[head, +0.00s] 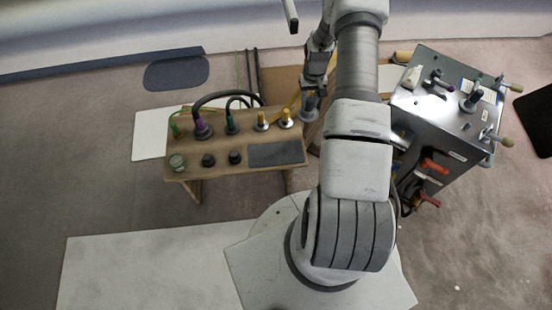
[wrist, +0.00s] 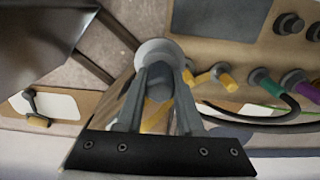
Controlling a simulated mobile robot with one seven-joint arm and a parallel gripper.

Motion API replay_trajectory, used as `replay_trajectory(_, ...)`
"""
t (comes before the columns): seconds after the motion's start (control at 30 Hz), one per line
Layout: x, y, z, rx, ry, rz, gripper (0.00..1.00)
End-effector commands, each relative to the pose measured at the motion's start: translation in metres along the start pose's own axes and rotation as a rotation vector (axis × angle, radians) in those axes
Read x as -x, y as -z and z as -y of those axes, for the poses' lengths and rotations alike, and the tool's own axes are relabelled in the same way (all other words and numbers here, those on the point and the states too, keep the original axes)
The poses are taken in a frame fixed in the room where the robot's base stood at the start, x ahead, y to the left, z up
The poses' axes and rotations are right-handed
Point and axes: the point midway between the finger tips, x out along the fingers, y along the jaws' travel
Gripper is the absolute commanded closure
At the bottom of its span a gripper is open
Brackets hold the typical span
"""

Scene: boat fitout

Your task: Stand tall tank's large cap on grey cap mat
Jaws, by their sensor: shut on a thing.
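My gripper (head: 312,88) is shut on a grey round cap (head: 309,106), just off the right end of the wooden bench (head: 215,164). In the wrist view the cap (wrist: 154,48) shows as a pale disc beyond the fingertips (wrist: 159,80). I take it for the large cap; its far side is hidden. The dark grey mat (head: 275,154) lies flat and bare at the right front of the bench. It also shows at the top of the wrist view (wrist: 215,18). The held cap is apart from the mat. I cannot tell which thing is the tall tank.
Two yellow-topped fittings (head: 286,119), a green-banded plug (head: 232,122) and a purple-banded plug (head: 202,128) stand along the bench's back. A pale cap (head: 177,162) and two black knobs (head: 208,160) stand in front. A steel cabinet (head: 440,95) with handles stands to the right.

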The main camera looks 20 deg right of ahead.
Motion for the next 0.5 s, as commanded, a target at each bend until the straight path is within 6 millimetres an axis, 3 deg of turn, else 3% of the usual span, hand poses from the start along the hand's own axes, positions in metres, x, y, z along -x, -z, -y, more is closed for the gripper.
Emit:
replay_trajectory(0.17, -0.014, -0.005, -0.002, -0.009, 0.001, 0.003, 1.0)
replay_trajectory(0.5, -0.059, -0.059, 0.051, -0.006, 0.0, 0.005, 1.0)
